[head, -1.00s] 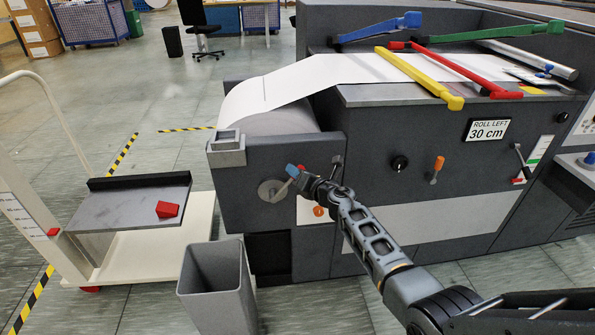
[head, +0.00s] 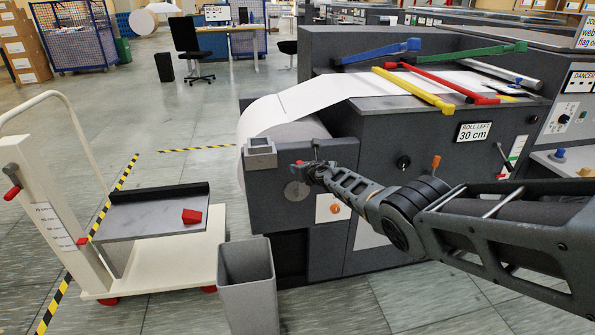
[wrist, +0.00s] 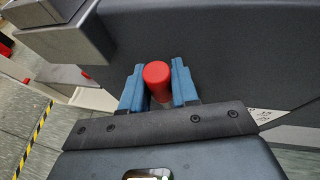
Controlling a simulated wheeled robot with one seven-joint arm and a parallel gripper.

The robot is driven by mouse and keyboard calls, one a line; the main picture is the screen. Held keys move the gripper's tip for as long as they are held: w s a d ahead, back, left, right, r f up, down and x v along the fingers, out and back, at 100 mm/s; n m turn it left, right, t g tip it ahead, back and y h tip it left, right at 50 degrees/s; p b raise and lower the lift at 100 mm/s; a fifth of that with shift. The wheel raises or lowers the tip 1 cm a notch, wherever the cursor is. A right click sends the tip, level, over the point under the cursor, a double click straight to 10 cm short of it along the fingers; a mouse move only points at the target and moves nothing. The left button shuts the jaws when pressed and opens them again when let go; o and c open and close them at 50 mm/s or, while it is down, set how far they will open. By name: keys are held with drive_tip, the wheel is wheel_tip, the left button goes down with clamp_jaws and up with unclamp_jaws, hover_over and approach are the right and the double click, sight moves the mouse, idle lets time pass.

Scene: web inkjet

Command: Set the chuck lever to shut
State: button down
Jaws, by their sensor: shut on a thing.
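The chuck lever's red knob (wrist: 157,80) sits between the two blue fingers of my gripper (wrist: 158,88) in the wrist view. My gripper (head: 300,167) is shut on it at the dark left end of the press. The round grey chuck disc (head: 297,191) is just below my fingertips in the head view. The lever's shaft is mostly hidden by the gripper and knob, so its exact angle is hard to tell. The paper roll (head: 290,132) lies behind the end panel.
A grey bin (head: 247,285) stands below the panel. An orange knob (head: 335,209) is right of the disc.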

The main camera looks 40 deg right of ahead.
drive_tip(key=shift+w+a+f, duration=0.1)
drive_tip(key=shift+a, duration=0.1)
idle(0.3)
drive_tip(key=c, duration=0.9)
unclamp_jaws()
drive_tip(key=shift+c, duration=0.2)
